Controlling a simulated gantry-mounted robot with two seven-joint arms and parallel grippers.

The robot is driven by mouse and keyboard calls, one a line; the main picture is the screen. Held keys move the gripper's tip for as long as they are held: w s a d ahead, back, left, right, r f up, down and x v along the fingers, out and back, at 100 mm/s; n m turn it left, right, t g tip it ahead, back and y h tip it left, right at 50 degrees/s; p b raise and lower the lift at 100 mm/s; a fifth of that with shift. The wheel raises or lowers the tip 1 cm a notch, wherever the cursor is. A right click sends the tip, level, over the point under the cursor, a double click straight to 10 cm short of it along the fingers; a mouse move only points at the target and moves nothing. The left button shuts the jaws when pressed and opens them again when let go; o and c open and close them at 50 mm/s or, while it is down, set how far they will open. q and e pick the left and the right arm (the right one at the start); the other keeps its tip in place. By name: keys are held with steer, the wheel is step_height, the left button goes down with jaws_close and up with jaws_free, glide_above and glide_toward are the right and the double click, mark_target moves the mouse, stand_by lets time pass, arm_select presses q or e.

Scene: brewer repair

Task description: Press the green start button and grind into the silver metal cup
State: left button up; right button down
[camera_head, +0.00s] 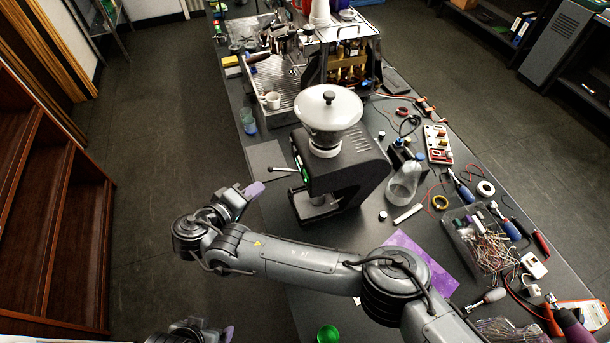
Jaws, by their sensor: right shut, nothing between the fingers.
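The black coffee grinder (345,165) stands on the dark bench with a silver hopper and lid (329,108) on top. A green patch (302,168) shows on its left-facing front; I cannot tell whether it is the start button. A small silvery shape (318,200) sits low at the grinder's front, perhaps the metal cup, mostly hidden. My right gripper (256,189) is shut and empty, its purple fingertips left of the grinder front and apart from it. My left gripper (228,334) shows only partly at the bottom edge; its jaws cannot be made out.
An espresso machine (345,50) stands behind the grinder, with a white cup (273,100) on its tray. A glass flask (405,185), a purple sheet (425,260), and a parts bin (483,236) with tools lie right. A green round container (328,334) is at the front. Open floor lies left.

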mark_target(306, 176)
steer(key=shift+d, duration=0.1)
steer(key=w+d+p, duration=0.3)
steer(key=d+p, duration=0.1)
steer(key=d, duration=0.4)
stand_by(0.4)
stand_by(0.6)
stand_by(0.7)
stand_by(0.7)
steer(key=shift+d, duration=0.2)
